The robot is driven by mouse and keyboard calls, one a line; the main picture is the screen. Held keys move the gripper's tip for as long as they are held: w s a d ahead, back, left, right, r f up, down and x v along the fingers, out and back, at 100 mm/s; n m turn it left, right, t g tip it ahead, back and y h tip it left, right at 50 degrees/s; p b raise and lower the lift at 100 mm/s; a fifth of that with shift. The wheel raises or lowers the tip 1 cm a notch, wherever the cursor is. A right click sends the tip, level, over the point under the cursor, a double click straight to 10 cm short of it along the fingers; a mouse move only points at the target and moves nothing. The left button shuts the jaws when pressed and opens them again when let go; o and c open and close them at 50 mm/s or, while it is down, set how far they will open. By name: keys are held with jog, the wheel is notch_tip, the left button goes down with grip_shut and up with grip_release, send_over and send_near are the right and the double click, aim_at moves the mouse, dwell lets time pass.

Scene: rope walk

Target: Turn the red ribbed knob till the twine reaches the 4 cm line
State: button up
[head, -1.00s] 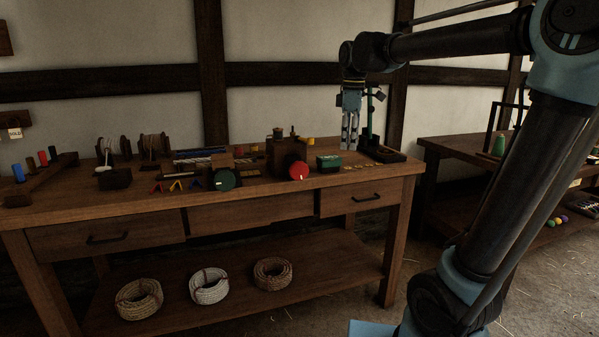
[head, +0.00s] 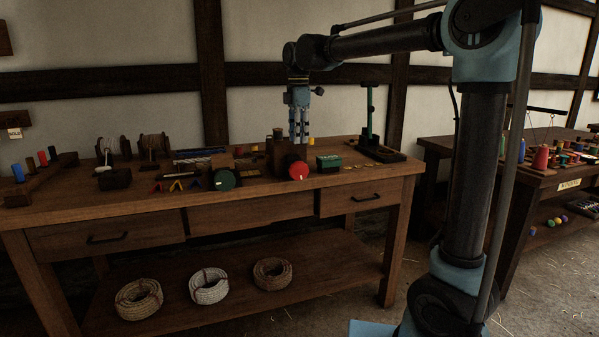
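The red ribbed knob (head: 298,170) faces front on a small dark wooden block near the front edge of the workbench. It has a pale mark on its face; its ribs are too small to make out. My gripper (head: 299,141) points down above and behind the knob, apart from it. Its two fingers show a gap between them, with nothing seen in it. The twine and the 4 cm line are too small to make out from here.
A green box (head: 328,162) is close on the right. A green upright post (head: 369,112) stands on a dark base further right. Rope coils (head: 209,286) lie on the lower shelf.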

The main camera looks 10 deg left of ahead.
aim_at(299, 180)
notch_tip(299, 180, down, 13)
jog(key=shift+r, duration=0.2)
dwell(0.3)
grip_shut()
